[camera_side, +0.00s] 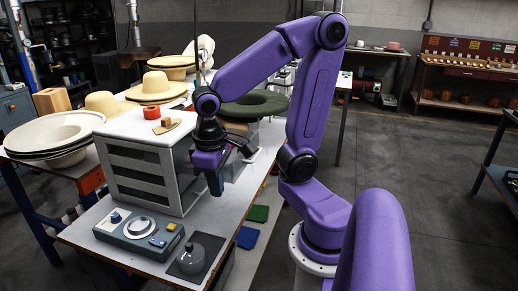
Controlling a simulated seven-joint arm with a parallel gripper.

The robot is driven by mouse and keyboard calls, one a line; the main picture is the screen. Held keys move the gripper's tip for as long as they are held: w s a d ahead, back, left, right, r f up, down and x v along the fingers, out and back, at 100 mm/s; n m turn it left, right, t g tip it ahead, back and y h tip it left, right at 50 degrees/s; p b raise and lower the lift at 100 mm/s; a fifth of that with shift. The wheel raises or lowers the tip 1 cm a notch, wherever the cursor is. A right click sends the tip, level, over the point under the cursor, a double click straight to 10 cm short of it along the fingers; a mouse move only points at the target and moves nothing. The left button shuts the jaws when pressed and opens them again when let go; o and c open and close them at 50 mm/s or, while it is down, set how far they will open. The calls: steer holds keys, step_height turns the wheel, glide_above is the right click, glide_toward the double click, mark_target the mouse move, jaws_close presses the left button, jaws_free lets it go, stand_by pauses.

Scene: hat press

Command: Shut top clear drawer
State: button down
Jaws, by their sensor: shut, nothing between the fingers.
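A cabinet (140,180) with a white top and grey frame stands on the near part of the workbench. Its face toward the camera shows several dark, see-through levels between grey bars. The top clear drawer cannot be made out clearly, and how far it stands open cannot be told. My gripper (214,186) points down just right of the cabinet, its fingers shut and empty. My wrist hides part of the cabinet's right side, and whether the fingers touch it cannot be told.
Pale hats (55,132) stand left, a green hat (252,105) behind my wrist. Floor at right is clear.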

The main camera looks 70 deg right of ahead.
steer(key=w+d+r+m, duration=0.2)
steer(key=w+d+m, duration=0.3)
steer(key=d+m, duration=0.45)
steer(key=d+r+m+g, duration=0.1)
steer(key=d+m, duration=0.3)
steer(key=m, duration=0.2)
steer(key=s+d+r+m+g, duration=0.1)
steer(key=d+m, duration=0.2)
steer(key=m, duration=0.3)
steer(key=s+d+r+m+g, duration=0.1)
steer(key=d+m, duration=0.3)
steer(key=m, duration=0.3)
steer(key=shift+s+d, duration=0.1)
steer(key=shift+d, duration=0.25)
steer(key=s+d+r+m+g, duration=0.1)
steer(key=s+d+m, duration=0.4)
steer(key=m, duration=0.4)
step_height(320, 180, down, 10)
steer(key=shift+w+a+n+y, duration=0.15)
steer(key=shift+a+n+y, duration=0.05)
steer(key=shift+n+y, duration=0.2)
steer(key=shift+r, duration=0.1)
